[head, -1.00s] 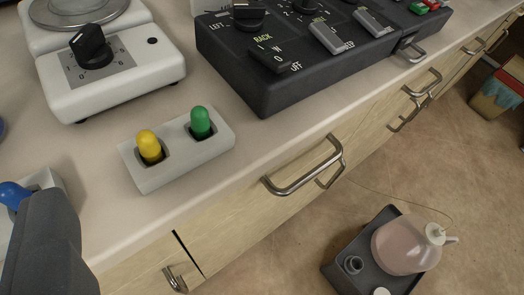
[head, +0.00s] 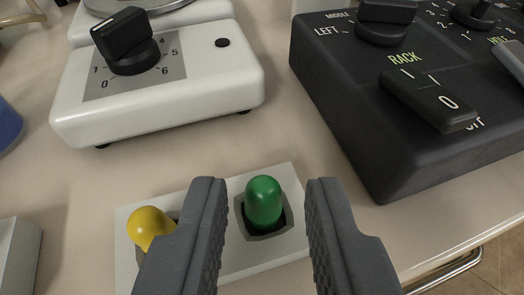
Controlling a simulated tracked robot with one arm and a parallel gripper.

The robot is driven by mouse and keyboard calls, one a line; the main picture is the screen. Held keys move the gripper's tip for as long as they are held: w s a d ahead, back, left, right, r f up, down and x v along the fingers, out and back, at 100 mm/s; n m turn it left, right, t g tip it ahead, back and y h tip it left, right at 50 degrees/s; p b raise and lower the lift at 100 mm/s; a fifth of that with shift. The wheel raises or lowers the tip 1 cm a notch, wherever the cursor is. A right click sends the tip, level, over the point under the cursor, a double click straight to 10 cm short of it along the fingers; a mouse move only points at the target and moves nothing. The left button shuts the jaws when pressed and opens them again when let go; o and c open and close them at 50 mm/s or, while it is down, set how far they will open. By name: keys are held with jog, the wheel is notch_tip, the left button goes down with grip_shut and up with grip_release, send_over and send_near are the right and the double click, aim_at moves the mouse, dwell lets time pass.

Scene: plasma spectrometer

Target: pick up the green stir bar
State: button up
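The green stir bar (head: 264,202) stands upright in the right socket of a pale grey holder (head: 290,181) on the bench. A yellow stir bar (head: 150,227) stands in the left socket, partly hidden by my left finger. My gripper (head: 265,200) is open, with its two dark ribbed fingers on either side of the green stir bar in the picture. Gaps show between the bar and both fingers. I cannot tell how far the fingertips are from it in depth.
A white stirrer with a black knob (head: 127,42) stands at the upper left. A black control box (head: 345,105) labelled RACK stands at the right. A pale block (head: 18,255) is at the lower left. The bench's front edge runs at lower right.

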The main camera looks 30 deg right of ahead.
aim_at(256, 194)
jog(key=shift+x, duration=2.8)
jog(key=shift+a, duration=0.15)
grip_shut()
